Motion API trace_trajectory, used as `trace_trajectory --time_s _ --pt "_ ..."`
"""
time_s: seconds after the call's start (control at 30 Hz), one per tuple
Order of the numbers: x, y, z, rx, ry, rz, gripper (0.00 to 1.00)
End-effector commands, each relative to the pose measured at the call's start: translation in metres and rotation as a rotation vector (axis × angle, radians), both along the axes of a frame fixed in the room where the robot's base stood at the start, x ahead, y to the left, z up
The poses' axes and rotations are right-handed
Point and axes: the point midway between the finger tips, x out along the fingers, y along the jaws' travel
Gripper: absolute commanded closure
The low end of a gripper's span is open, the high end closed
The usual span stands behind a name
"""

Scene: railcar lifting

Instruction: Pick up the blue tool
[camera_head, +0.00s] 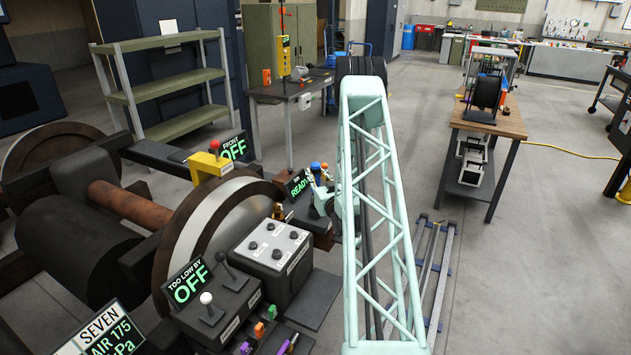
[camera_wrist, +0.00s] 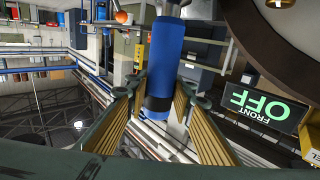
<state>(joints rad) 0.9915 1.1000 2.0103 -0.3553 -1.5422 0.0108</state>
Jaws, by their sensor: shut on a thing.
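The blue tool (camera_wrist: 166,52) is a blue cylinder with a dark band and a blue end. In the wrist view it stands between the two fingers of my gripper (camera_wrist: 160,92), which is shut on it. In the head view a small blue top (camera_head: 315,167) shows just left of my pale green lattice arm, beside the READY sign (camera_head: 300,184). My gripper there is mostly hidden by the arm and small in the picture, so the contact cannot be seen from that side.
A control box with buttons (camera_head: 270,250) and levers stands left of the arm, near a large wheel and axle (camera_head: 205,240). A FRONT OFF sign (camera_wrist: 262,107) is close right in the wrist view. A wooden-topped table (camera_head: 505,122) stands right; open floor lies around it.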

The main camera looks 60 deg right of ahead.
Motion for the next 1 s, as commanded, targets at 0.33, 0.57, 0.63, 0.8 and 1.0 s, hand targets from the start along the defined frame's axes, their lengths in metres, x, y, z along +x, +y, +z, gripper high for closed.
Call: trace_trajectory --time_s 0.33,0.57,0.63,0.8,1.0 --pt "0.0 0.0 0.026 0.0 0.0 0.0 0.91" --pt "0.0 0.0 0.03 -0.001 -0.001 0.0 0.91" --pt "0.0 0.0 0.03 -0.001 -0.001 0.0 0.91" --pt "0.0 0.0 0.03 -0.001 -0.001 0.0 0.91" --pt "0.0 0.0 0.03 -0.001 -0.001 0.0 0.91"
